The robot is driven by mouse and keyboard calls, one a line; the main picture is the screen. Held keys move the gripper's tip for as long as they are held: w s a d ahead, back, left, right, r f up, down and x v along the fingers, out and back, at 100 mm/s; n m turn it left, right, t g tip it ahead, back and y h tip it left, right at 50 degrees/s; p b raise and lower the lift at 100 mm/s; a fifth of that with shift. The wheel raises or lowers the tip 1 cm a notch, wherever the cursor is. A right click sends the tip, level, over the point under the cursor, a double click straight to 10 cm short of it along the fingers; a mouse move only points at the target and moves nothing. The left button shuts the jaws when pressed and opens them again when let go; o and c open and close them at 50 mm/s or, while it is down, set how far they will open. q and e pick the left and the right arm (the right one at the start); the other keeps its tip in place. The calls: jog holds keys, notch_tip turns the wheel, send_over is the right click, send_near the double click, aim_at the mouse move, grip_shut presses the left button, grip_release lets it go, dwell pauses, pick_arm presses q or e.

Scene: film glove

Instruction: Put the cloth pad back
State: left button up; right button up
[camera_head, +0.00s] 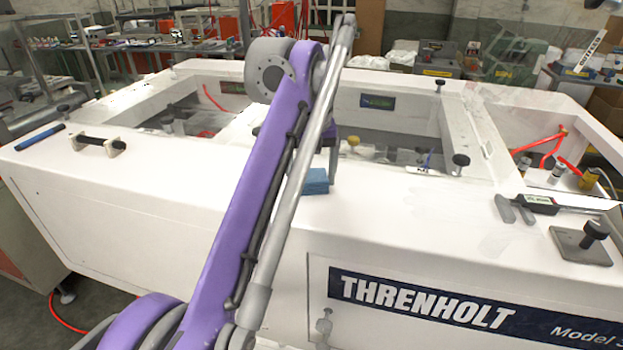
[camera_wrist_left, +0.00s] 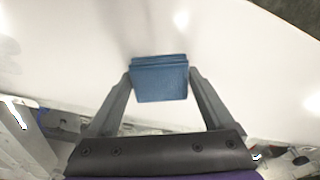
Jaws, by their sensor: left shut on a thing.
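The cloth pad is a blue, layered, folded block (camera_head: 316,184) at the white machine's near top surface, partly hidden behind my left arm in the head view. In the left wrist view the pad (camera_wrist_left: 160,82) sits between the two grey fingers of my left gripper (camera_wrist_left: 159,76), which is shut on it. In the head view my left gripper (camera_head: 322,168) is mostly hidden by the arm. Whether the pad touches the white surface is hard to tell. My right gripper is not in view.
The white machine top (camera_head: 420,205) has open bays behind the pad. A black handle (camera_head: 98,145) and a blue pen-like tool (camera_head: 40,137) lie at left. A digital caliper (camera_head: 540,204) and a grey plate with a black knob (camera_head: 581,244) are at right. The surface around the pad is clear.

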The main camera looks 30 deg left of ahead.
aim_at(313, 182)
pick_arm(q)
jog(key=shift+w, duration=0.1)
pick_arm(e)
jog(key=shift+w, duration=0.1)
pick_arm(q)
jog(key=shift+f, duration=0.15)
jog(key=o, duration=1.1)
jog(key=shift+c, duration=0.2)
notch_tip(313, 182, up, 12)
jog(key=s+p, duration=0.1)
jog(key=p, duration=0.4)
jog(key=shift+d, duration=0.45)
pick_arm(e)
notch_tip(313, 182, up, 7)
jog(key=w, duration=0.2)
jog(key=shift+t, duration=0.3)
pick_arm(q)
jog(key=shift+s, duration=0.15)
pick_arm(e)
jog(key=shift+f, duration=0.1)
